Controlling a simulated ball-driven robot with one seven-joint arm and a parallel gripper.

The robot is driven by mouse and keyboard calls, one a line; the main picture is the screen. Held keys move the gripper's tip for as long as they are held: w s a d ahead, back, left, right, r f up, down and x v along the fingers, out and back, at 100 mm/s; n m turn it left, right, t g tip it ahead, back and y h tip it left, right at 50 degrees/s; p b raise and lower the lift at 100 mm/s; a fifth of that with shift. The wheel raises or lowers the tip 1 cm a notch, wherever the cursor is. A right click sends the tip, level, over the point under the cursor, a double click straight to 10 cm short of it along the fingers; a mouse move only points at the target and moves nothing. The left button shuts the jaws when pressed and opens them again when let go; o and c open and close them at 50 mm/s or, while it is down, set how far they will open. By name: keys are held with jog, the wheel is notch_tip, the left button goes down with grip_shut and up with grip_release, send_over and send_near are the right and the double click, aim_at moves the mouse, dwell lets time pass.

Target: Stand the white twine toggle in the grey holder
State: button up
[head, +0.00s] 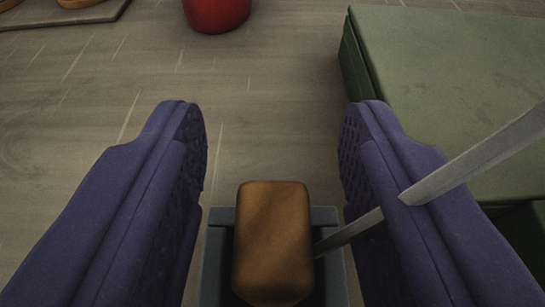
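My gripper (274,125) shows two purple fingers spread wide apart, with floor visible between their tips. A grey holder (219,262), box-shaped, is low in the picture between the fingers, with a gap on each side. A brown block-shaped piece (272,240) is at the holder, covering much of its opening; neither finger touches it. I cannot make out the white twine toggle. A pale grey strip (480,155) runs from beside the brown piece up to the right, across the right finger; I cannot tell what it belongs to.
A green box-like surface (455,75) fills the upper right, close to the right finger. A red round object (216,12) is at the top. A dark-edged board (60,18) with tan round pieces is at upper left. The wooden surface between is clear.

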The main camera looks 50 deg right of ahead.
aim_at(273, 297)
jog(key=p+v, duration=0.2)
jog(key=v, duration=0.5)
jog(key=shift+s+a+r, duration=0.15)
jog(key=shift+s+a, duration=0.1)
jog(key=w+a+r+n+t+y, duration=0.1)
jog(key=w+a+r+t+y, duration=0.45)
jog(key=w+r, duration=0.85)
jog(key=w+a+r+n+y, duration=0.1)
jog(key=a+r+n, duration=0.1)
jog(key=a+r, duration=0.65)
jog(key=w+a+r+n+y, duration=0.1)
jog(key=a+r+y, duration=0.15)
jog(key=r, duration=1.15)
jog(key=s+a+r+n, duration=0.2)
jog(key=s+a+r, duration=0.1)
jog(key=s+r, duration=0.4)
jog(key=s+a+r+n+y, duration=0.1)
jog(key=s+a+r, duration=0.3)
jog(key=r, duration=0.8)
jog(key=s+a+r+n+y, duration=0.1)
jog(key=s+a+r, duration=0.3)
jog(key=s+r, duration=0.5)
jog(key=shift+s+r+n, duration=0.3)
jog(key=shift+r+n, duration=0.15)
jog(key=shift+n, duration=0.45)
jog(key=shift+t, duration=0.25)
